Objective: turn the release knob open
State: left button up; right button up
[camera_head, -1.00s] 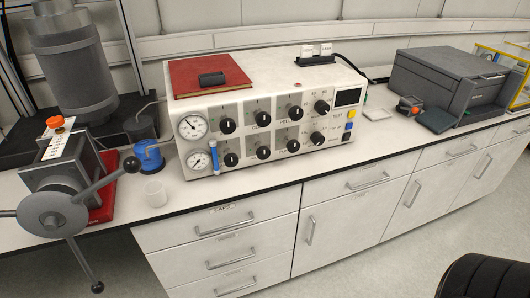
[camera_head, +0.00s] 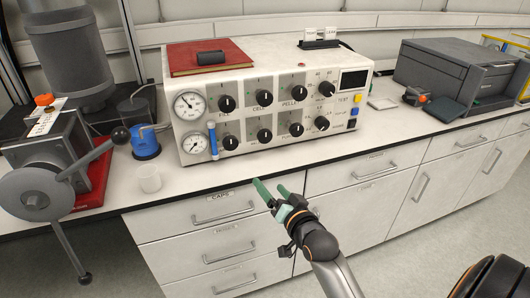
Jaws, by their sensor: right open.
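The white control box (camera_head: 345,107) stands on the bench with two rows of black knobs on its front. The upper row runs from a left knob (camera_head: 227,103) to a right knob (camera_head: 326,89). The lower row runs from a left knob (camera_head: 230,142) to a right knob (camera_head: 321,123). The labels are too small to tell which is the release knob. My right gripper (camera_head: 270,188), with green fingers, is open and empty. It is in front of the drawers, below and apart from the knobs. My left gripper is out of view.
Two gauges (camera_head: 189,105) and a blue-capped tube (camera_head: 213,142) are at the box's left. A white cup (camera_head: 148,178), blue device (camera_head: 145,142) and lever-handled machine (camera_head: 40,195) stand further left. A red book (camera_head: 185,59) lies on top. The bench front beneath the knobs is clear.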

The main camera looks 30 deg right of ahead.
aim_at(265, 139)
jog(key=w+d+r+m+t+h+b, duration=0.1)
jog(key=w+d+r+m+h, duration=0.15)
jog(key=d+r, duration=0.2)
jog(key=shift+m, duration=0.45)
jog(key=x, duration=0.7)
jog(key=r+x, duration=0.1)
jog(key=x, duration=0.3)
jog(key=shift+w+a+b, duration=0.25)
jog(key=shift+w+b, duration=0.05)
jog(key=shift+b, duration=0.1)
jog(key=shift+t+y, duration=0.3)
jog(key=shift+y, duration=0.05)
grip_shut()
